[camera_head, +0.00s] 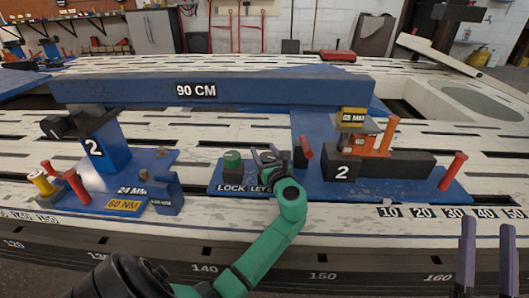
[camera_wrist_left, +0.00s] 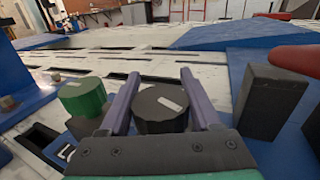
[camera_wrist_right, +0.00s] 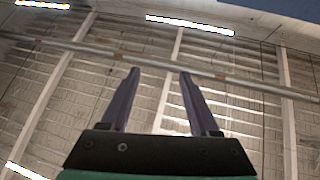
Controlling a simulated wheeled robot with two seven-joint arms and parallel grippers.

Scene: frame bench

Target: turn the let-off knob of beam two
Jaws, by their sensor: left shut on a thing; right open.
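The let-off knob (camera_wrist_left: 160,108) is a dark round knob with a pale mark on top. My left gripper (camera_head: 268,158) is shut on it, with one finger on each side in the left wrist view (camera_wrist_left: 159,80). In the head view, the gripper mostly hides the knob, and the label beside it is partly covered. The green lock knob (camera_head: 232,158) is just left of it and also shows in the left wrist view (camera_wrist_left: 83,97). Beam two (camera_head: 270,91) is the long blue bar marked 90 CM. My right gripper (camera_head: 487,224) is open and empty at the lower right, fingers upward.
A red-topped lever (camera_head: 304,149) stands close right of the left gripper. A dark block marked 2 (camera_head: 342,169) and red pegs (camera_head: 453,171) are farther right. A blue stand (camera_head: 107,149) is at the left. The right wrist view shows only ceiling around the fingers.

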